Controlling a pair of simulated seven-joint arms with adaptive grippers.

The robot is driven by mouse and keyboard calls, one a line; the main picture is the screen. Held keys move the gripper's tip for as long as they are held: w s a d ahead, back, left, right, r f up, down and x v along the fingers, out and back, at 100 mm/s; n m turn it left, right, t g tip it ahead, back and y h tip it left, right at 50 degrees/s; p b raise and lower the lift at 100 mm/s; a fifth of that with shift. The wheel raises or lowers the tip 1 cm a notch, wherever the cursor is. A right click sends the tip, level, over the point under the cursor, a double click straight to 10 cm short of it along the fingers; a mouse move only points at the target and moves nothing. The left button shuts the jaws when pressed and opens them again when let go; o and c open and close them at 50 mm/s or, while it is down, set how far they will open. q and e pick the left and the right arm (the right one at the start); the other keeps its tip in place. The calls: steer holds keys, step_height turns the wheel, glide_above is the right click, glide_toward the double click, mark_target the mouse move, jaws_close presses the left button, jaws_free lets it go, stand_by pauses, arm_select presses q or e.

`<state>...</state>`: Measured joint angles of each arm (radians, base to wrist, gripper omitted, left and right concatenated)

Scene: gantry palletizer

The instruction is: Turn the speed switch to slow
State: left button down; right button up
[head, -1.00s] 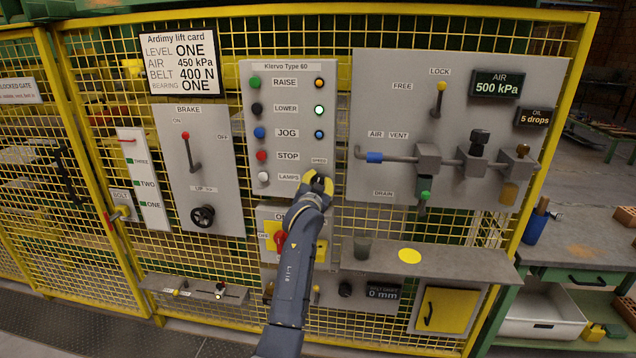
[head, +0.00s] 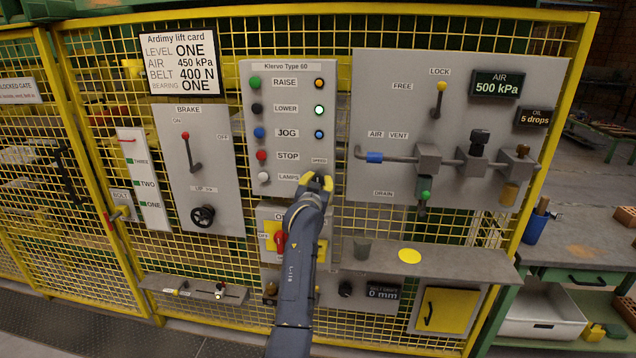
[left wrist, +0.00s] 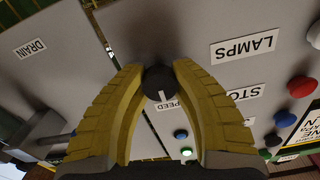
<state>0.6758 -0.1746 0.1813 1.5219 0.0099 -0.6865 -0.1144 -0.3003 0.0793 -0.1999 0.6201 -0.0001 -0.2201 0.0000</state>
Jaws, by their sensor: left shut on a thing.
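The speed switch is a round black knob (left wrist: 157,80) with a white pointer mark, seen in the left wrist view. The mark points down in that picture, toward the partly hidden SPEED label (left wrist: 172,103). My left gripper (left wrist: 160,68) is shut on the knob, one yellow finger on each side. In the head view my left gripper (head: 322,180) is at the lower right of the Klervo Type 60 panel (head: 290,140), just below the small speed label (head: 320,161), and hides the knob. No slow marking is readable. My right gripper is not in view.
The panel's buttons, including the white lamps button (head: 263,177), are left of my gripper. Below are a red rotary switch (head: 280,240) and a grey shelf (head: 450,263). To the right is the air panel (head: 375,110) with pipe and valves.

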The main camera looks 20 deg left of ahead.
arm_select(q)
steer(key=shift+r, duration=0.35)
steer(key=c, duration=1.4)
jaws_free()
steer(key=o, duration=0.5)
steer(key=shift+f, duration=0.2)
steer(key=shift+c, duration=0.2)
steer(key=shift+s, duration=0.1)
steer(key=s+d, duration=0.1)
steer(key=s, duration=0.6)
steer(key=shift+s, duration=0.15)
